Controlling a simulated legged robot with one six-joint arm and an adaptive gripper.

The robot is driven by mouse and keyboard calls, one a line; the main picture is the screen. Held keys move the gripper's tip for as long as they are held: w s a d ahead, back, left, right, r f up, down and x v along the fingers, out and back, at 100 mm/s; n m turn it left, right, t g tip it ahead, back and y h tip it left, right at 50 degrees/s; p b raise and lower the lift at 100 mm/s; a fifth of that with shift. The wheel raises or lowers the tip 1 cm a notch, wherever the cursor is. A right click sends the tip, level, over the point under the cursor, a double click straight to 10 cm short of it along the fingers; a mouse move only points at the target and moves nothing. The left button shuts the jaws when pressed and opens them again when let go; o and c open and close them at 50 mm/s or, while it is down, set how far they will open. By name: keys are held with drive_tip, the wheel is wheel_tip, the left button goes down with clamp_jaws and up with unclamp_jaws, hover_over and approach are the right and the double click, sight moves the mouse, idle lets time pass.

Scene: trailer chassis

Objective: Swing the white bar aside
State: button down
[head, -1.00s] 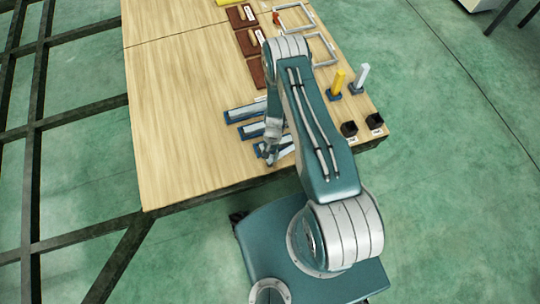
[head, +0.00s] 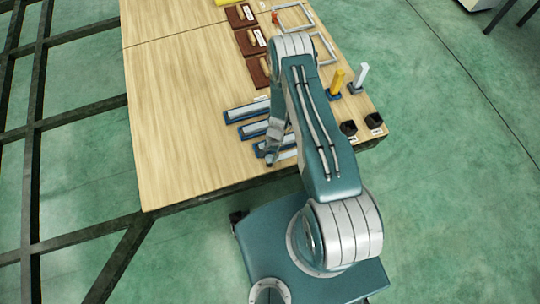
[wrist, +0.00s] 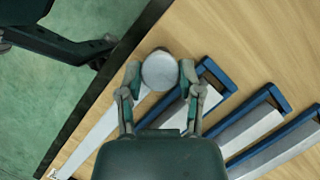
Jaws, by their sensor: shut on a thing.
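In the wrist view, a white bar (wrist: 103,128) runs from between my fingers down to the lower left, over the tabletop. Its near end carries a round grey-white knob (wrist: 159,71). My gripper (wrist: 160,75) is shut on this knob, one finger at each side. The bar lies at an angle beside the nearest blue tray (wrist: 213,72), close to the table's front edge. In the head view, my gripper (head: 271,160) is low over the front of the table, and the arm hides much of the bar. My palm covers part of the trays in the wrist view.
More blue trays with pale bars (head: 245,110) lie alongside on the wooden table (head: 175,130). To the right stand a yellow post (head: 337,82), a white post (head: 359,75) and black cups (head: 348,128). Brown boards (head: 249,42) lie behind. The table's left is clear.

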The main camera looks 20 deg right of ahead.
drive_tip(key=shift+c, duration=1.3)
unclamp_jaws()
drive_tip(key=shift+s+a+f, duration=0.1)
drive_tip(key=shift+s+a, duration=0.05)
drive_tip(key=shift+s, duration=0.15)
drive_tip(key=shift+w, duration=0.1)
drive_tip(key=shift+w, duration=0.1)
drive_tip(key=shift+w+r, duration=0.1)
drive_tip(key=shift+r, duration=0.25)
drive_tip(key=v, duration=1.1)
drive_tip(key=shift+w+r, duration=0.1)
